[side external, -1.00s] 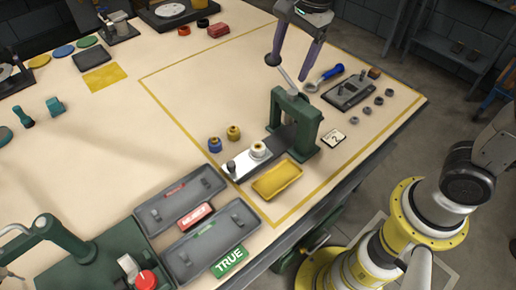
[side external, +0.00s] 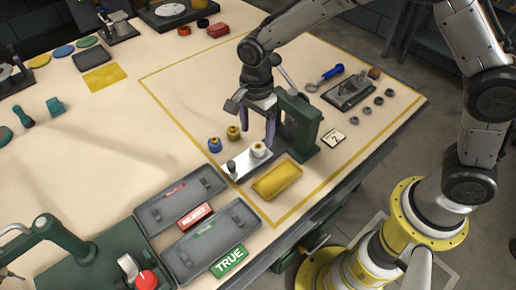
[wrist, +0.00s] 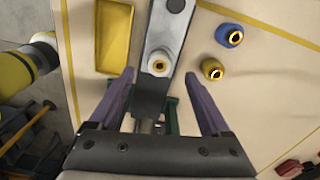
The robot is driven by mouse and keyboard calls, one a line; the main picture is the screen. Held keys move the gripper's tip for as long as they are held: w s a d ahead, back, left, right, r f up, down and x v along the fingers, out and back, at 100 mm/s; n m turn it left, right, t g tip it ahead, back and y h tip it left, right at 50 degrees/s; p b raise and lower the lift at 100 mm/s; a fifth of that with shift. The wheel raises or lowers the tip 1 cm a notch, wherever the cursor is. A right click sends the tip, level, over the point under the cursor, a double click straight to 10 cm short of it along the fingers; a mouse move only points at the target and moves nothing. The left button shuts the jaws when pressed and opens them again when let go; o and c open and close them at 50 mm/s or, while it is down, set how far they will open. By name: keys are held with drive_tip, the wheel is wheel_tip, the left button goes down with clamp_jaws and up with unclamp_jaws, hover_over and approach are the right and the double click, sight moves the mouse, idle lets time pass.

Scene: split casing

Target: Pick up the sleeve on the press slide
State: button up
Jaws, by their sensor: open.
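The white sleeve (side external: 258,150) with a brass-coloured centre stands upright on the pale plate of the press slide (side external: 237,165). In the wrist view the sleeve (wrist: 158,63) lies centred between and just beyond my fingertips. My gripper (side external: 270,143) is open and empty, pointing down beside the green press (side external: 304,122). In the wrist view its two purple fingers (wrist: 159,76) stand apart on either side of the slide. I cannot tell exactly how high the tips are above the sleeve.
A blue sleeve (side external: 215,145) and a yellow sleeve (side external: 233,132) stand left of the slide. A yellow tray (side external: 284,180) lies to its right. Two grey trays (side external: 180,197) lie in front. The press frame stands close behind my gripper.

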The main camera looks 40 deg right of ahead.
sight(258, 146)
drive_tip(key=shift+d+f, duration=0.2)
drive_tip(key=shift+f, duration=2.55)
clamp_jaws()
